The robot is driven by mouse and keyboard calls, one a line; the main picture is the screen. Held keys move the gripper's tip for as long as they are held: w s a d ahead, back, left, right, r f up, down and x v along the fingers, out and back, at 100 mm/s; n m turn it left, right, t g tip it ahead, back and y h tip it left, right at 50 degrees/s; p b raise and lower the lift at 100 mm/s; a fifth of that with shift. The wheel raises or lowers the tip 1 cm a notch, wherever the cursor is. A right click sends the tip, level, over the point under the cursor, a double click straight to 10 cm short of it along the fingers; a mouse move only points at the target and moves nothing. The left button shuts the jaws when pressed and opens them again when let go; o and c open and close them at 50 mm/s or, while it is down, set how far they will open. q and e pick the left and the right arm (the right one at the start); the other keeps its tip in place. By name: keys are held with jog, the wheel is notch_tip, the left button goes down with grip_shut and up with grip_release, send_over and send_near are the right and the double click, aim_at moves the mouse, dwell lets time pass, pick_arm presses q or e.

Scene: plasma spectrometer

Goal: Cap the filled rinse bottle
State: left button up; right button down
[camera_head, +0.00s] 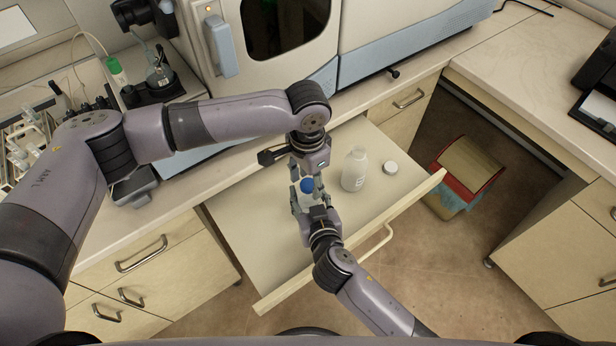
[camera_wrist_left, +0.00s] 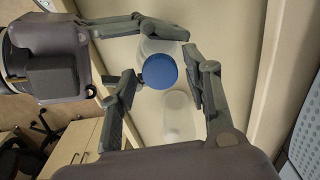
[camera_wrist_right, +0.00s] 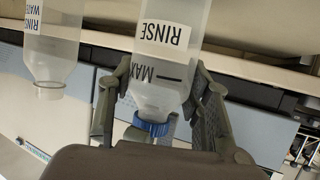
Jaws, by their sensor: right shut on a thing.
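The rinse bottle, translucent with a "RINSE" label and a MAX line, stands in the right wrist view (camera_wrist_right: 160,75). A blue cap (camera_wrist_right: 152,127) sits at its neck; whether it is screwed tight I cannot tell. My right gripper (camera_head: 310,194) is shut on this bottle, with a finger on either side of it. The blue cap shows in the head view (camera_head: 307,185) and in the left wrist view (camera_wrist_left: 158,70). My left gripper (camera_head: 306,174) is above it, fingers apart on both sides of the cap with visible gaps. The arms hide most of the bottle in the head view.
A second white bottle (camera_head: 354,170), open-necked in the right wrist view (camera_wrist_right: 52,55), stands on the pulled-out drawer (camera_head: 375,205) right of the grippers. A loose white cap (camera_head: 390,168) lies beside it. The drawer's front right is clear. The instrument (camera_head: 285,60) stands behind.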

pick_arm(q)
grip_shut()
jog(key=shift+m, duration=1)
jog(key=shift+o, duration=1.3)
grip_release()
notch_tip(320, 180, up, 12)
